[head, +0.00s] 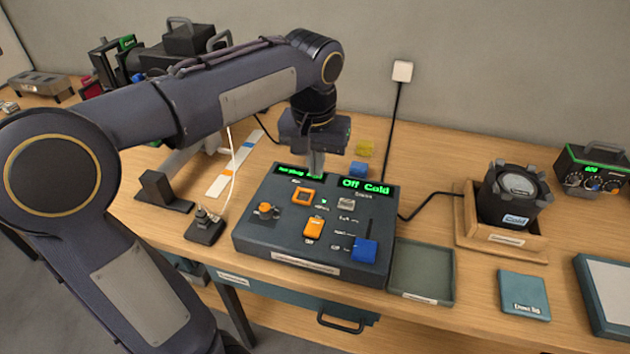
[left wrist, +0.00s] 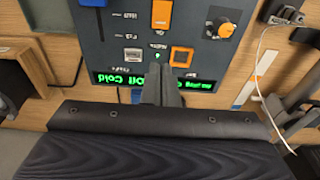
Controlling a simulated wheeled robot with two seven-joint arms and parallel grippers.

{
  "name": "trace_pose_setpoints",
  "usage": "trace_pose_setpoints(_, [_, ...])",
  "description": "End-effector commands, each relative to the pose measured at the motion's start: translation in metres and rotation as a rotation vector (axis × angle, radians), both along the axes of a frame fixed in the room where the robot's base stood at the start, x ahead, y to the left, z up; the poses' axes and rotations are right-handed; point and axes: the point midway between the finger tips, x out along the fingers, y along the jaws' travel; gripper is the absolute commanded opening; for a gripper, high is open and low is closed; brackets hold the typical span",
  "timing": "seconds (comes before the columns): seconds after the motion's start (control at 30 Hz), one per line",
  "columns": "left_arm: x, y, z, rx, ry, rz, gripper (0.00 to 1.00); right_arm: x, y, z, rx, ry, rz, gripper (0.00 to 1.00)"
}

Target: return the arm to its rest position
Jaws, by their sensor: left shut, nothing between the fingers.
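My left gripper (head: 316,165) is shut and empty. It points down over the back edge of the dark control console (head: 262,235), near the green displays. In the left wrist view the shut fingers (left wrist: 160,75) reach over the console face (left wrist: 210,60), between the "Off Cold" display (left wrist: 117,78) and the other green display (left wrist: 195,85). I cannot tell whether the fingertips touch the console. My right gripper is not in view.
A grey tray (head: 447,280) lies right of the console. A blue block (head: 358,169) and a yellow block (head: 365,148) lie behind the console. A cable runs to the wall socket (head: 402,71).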

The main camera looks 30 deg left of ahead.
Motion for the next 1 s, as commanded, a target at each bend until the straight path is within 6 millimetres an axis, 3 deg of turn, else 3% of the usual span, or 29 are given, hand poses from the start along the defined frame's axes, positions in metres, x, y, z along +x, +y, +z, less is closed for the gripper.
trace_pose_setpoints(0.17, [0.001, 0.000, 0.009, 0.000, 0.000, 0.000, 0.00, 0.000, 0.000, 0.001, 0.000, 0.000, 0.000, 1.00])
trace_pose_setpoints(0.73, [-0.004, 0.001, 0.008, -0.009, -0.004, -0.005, 0.00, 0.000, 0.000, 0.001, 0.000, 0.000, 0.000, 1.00])
trace_pose_setpoints(0.87, [-0.034, 0.003, 0.001, -0.067, -0.046, -0.032, 0.00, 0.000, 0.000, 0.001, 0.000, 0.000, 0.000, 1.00])
trace_pose_setpoints(1.0, [-0.091, -0.006, -0.021, -0.175, -0.144, -0.079, 0.00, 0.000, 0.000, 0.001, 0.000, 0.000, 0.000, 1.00])
